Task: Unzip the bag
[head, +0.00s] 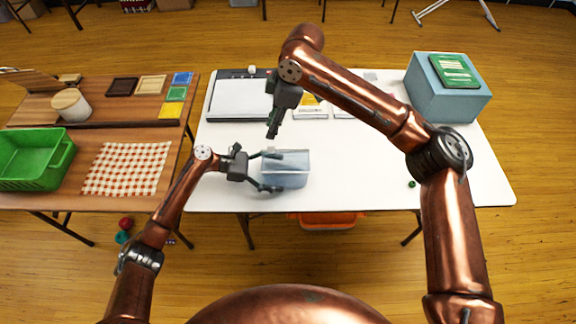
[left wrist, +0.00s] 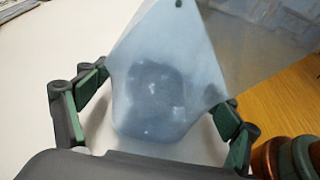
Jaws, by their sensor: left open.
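The bag (head: 285,172) is a translucent pale blue pouch near the front edge of the white table. It also shows in the left wrist view (left wrist: 155,85), with a greyish, blurred patch inside. A small dark spot, which I cannot identify for sure, sits at its top edge in that view. My left gripper (head: 271,171) is open, with its fingers spread on either side of the bag's left end. In the left wrist view the fingers flank the bag; firm contact cannot be told. My right gripper (head: 271,135) points down above the table, behind and left of the bag, apart from it.
A grey-white board (head: 238,97) and small cards (head: 311,108) lie behind. A blue box (head: 447,92) with a green item stands at back right. A tiny green object (head: 411,184) lies front right. The left table holds a green basket (head: 35,165) and checked cloth (head: 127,168).

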